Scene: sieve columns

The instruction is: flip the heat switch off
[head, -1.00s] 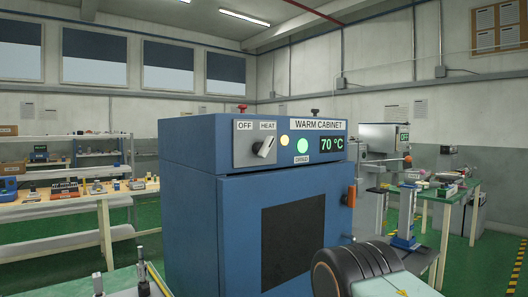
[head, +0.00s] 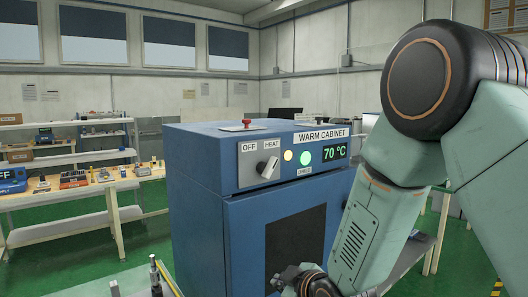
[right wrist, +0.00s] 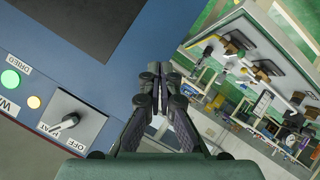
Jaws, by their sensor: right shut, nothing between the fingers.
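The heat switch (head: 267,168) is a grey knob with a pale lever on a light plate on the front of the blue warm cabinet (head: 190,200). Its lever tilts up and right, toward the HEAT label. The switch also shows at the lower left of the right wrist view (right wrist: 68,121), lever toward HEAT. My right gripper (head: 288,278) is low in front of the cabinet door, below the switch and apart from it. In the right wrist view its dark fingers (right wrist: 158,82) are together and empty. My left gripper is not in view.
The cabinet panel has a yellow lamp (head: 288,156), a lit green lamp (head: 305,156) and a display (head: 335,152) reading 70 °C. The dark door window (head: 295,240) is below. A wooden bench (head: 75,190) with several items stands at the left.

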